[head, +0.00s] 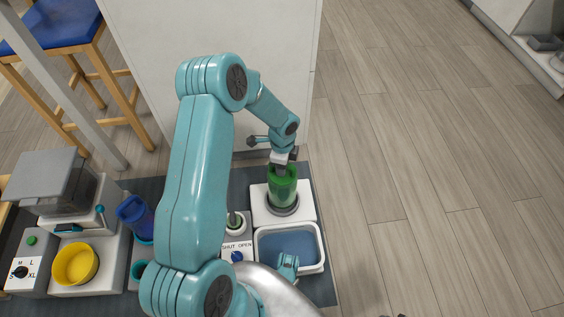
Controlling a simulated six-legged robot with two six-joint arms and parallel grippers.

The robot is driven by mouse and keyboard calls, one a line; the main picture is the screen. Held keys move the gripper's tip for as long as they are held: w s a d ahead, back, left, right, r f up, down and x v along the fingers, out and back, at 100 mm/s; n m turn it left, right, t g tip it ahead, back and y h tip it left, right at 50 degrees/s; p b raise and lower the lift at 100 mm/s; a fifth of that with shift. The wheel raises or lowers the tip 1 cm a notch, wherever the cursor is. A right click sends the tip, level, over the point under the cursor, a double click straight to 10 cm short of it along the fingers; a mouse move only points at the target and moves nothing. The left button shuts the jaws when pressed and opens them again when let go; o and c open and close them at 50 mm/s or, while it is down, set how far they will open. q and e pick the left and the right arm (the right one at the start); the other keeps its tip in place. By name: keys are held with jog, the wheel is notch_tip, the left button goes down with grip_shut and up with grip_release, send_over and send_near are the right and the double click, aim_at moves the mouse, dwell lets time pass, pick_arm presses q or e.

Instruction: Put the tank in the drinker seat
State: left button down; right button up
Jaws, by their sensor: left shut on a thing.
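A green see-through tank (283,185) stands upright over the round dark seat (284,210) of the white drinker (306,203). My left gripper (284,161) is at the top of the tank and shut on it. The tank's lower end is at the seat ring; whether it is fully down in it I cannot tell.
A tray of blue water (320,253) is in front of the drinker seat. A SHUT/OPEN dial (237,256) is to its left. Farther left are a blue jug (133,217), a yellow bowl (76,264) and a grey feeder (45,180). Floor on the right is clear.

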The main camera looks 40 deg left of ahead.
pick_arm(q)
jog(key=shift+f+b, duration=0.5)
jog(key=shift+f, duration=1.05)
jog(key=shift+f, duration=0.2)
jog(key=c, duration=0.9)
grip_release()
